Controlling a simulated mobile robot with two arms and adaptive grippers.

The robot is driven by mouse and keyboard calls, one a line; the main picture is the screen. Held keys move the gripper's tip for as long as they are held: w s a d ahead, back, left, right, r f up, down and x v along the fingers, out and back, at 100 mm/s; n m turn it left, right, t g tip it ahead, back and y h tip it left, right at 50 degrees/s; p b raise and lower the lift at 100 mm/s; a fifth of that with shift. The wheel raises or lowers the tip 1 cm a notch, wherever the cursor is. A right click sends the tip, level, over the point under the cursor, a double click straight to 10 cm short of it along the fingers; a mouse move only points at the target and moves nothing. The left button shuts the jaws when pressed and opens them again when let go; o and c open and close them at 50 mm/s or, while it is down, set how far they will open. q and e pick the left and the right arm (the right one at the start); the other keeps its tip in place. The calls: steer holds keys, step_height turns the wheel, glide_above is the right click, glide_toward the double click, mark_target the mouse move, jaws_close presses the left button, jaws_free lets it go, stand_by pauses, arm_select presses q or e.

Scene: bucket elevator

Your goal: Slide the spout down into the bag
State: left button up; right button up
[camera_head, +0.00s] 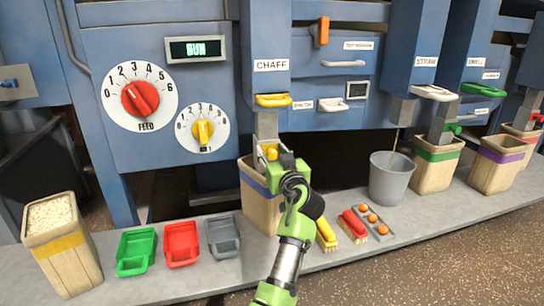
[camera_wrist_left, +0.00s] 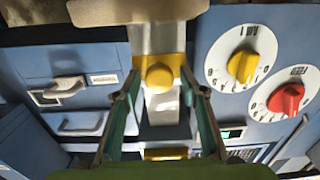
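The chaff spout (camera_head: 266,126) is a grey metal chute below the CHAFF label, with a yellow collar and knob (camera_head: 271,153) low on it. The bag (camera_head: 256,201), tan with a blue band, stands under it; my gripper and arm hide part of its mouth. I cannot tell how far the spout's end reaches into the bag. My left gripper (camera_head: 277,164) is at the knob. In the left wrist view its fingers stand open on both sides of the yellow knob (camera_wrist_left: 159,78), with a visible gap on each side. My right gripper is not in view.
Green (camera_head: 136,252), red (camera_head: 181,244) and grey (camera_head: 222,236) scoops lie on the ledge left of the bag. A filled bag (camera_head: 66,258) stands far left. Brushes (camera_head: 353,226) and a grey bucket (camera_head: 391,179) stand to the right. The yellow slide handle (camera_head: 272,100) is just above.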

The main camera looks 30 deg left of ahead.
mark_target(268, 119)
arm_select(q)
step_height(268, 119, up, 9)
steer(key=shift+f, duration=0.1)
stand_by(0.6)
